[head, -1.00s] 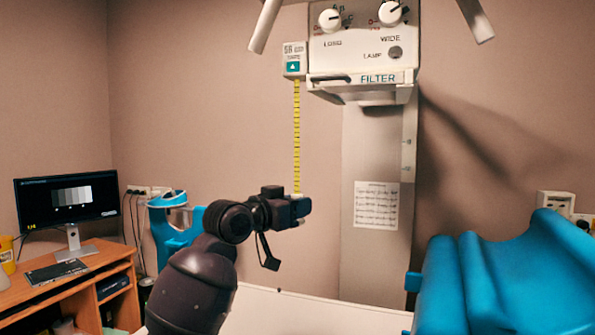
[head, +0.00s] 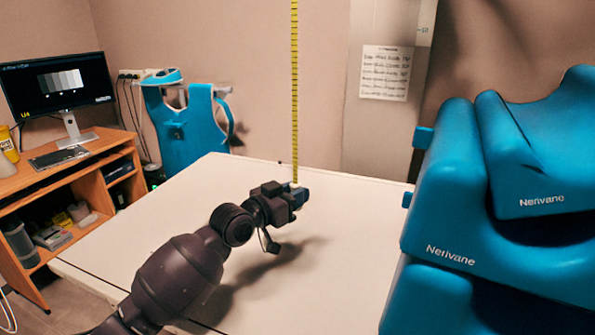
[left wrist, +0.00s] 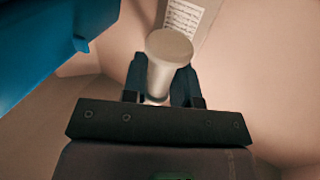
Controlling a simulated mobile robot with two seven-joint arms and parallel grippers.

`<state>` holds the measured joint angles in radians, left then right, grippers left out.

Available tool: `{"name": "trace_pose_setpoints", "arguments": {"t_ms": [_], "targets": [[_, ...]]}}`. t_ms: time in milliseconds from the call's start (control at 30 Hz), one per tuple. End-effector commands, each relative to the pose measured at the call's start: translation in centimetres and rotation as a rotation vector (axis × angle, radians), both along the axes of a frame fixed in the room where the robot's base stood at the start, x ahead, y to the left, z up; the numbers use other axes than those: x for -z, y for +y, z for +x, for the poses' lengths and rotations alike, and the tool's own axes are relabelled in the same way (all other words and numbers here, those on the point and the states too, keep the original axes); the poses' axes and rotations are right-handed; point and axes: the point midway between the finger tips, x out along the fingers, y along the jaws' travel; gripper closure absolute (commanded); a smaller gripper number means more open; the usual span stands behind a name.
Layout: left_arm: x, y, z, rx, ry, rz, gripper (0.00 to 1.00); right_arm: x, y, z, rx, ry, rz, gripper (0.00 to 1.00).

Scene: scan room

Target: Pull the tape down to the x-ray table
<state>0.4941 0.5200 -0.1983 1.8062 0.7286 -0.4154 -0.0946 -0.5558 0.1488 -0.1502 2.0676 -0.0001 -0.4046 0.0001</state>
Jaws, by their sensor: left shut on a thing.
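The yellow tape (head: 294,90) hangs in a straight vertical line and runs out of the top of the head view. Its lower end meets my left gripper (head: 298,194), which is shut on the tape's end piece. In the left wrist view a pale, round-topped end piece (left wrist: 168,62) stands between the dark fingers of my left gripper (left wrist: 165,85). The white x-ray table (head: 350,225) lies below the gripper, and the arm's shadow falls on it. The gripper looks a little above the tabletop; I cannot tell the exact gap. My right gripper is out of view.
Blue Nerivane cushions (head: 440,215) are stacked along the right. A pale column with a paper sheet (head: 386,73) stands behind the table. A wooden desk with a monitor (head: 60,85) is at the left, and a blue apron (head: 187,120) hangs at the back wall. The tabletop around the gripper is clear.

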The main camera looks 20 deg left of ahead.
Motion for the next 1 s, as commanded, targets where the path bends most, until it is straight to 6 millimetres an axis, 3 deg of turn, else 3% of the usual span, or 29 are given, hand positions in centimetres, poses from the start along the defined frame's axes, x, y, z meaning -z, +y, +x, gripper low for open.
{"name": "trace_pose_setpoints", "arguments": {"t_ms": [33,200,667,700,767,1000], "targets": [[1.6,0.1,0.0,-0.001,0.012,0.003,1.00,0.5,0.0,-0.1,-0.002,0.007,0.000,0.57],[2.8,0.1,0.0,-0.001,0.008,0.002,1.00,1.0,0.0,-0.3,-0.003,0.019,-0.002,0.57],[2.9,0.1,0.0,-0.001,0.003,0.001,1.00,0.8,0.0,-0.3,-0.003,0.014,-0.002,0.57],[2.9,0.1,0.0,-0.001,0.003,0.001,0.67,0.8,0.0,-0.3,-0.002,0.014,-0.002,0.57],[2.9,0.0,0.0,-0.001,0.003,0.001,0.58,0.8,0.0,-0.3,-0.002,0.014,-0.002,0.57],[2.8,0.0,0.0,0.000,0.001,0.000,0.55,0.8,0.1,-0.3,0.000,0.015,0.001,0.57]]}}
